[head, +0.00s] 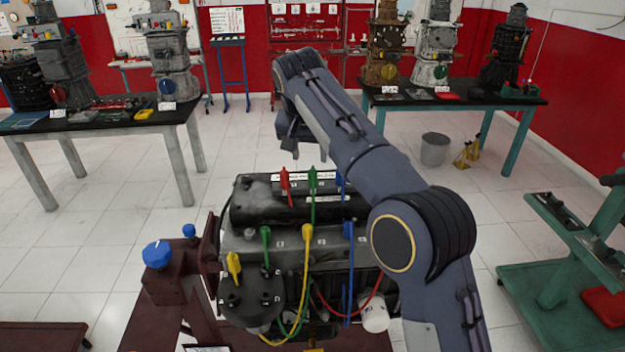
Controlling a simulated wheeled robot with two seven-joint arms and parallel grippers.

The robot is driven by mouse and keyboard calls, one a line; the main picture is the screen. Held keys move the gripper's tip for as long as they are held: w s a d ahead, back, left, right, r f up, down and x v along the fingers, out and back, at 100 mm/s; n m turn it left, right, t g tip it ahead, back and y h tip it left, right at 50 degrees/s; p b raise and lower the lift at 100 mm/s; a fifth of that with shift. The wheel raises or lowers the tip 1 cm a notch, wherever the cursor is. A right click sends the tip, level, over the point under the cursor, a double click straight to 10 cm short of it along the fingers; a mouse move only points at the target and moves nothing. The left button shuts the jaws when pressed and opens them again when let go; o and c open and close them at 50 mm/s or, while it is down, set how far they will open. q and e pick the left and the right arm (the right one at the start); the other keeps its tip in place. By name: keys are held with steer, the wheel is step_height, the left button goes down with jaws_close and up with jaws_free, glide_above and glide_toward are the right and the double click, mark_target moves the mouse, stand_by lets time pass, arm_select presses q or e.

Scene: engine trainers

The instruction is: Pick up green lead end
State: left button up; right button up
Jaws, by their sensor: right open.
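The engine (290,235) stands in front of me with coloured leads on it. One green lead end (312,178) stands upright at the back, between a red lead end (285,178) and a blue one (341,178). Another green lead end (265,234) is nearer, on the engine's top left. My right gripper (293,155) hangs above and behind the back row, apart from the lead ends as far as I can tell. My left gripper is out of view.
Yellow lead ends (233,264) and a near blue one (348,230) are close by. My right arm hides the engine's right side. A blue knob (157,254) stands left of the engine. A green stand (560,275) is at right. Tables with engines stand behind.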

mark_target(312, 170)
steer(key=x, duration=0.4)
steer(key=s+x, duration=0.1)
steer(key=x, duration=0.2)
steer(key=shift+d+f+b, duration=0.1)
steer(key=shift+f+b, duration=0.05)
steer(key=shift+b, duration=0.15)
jaws_close()
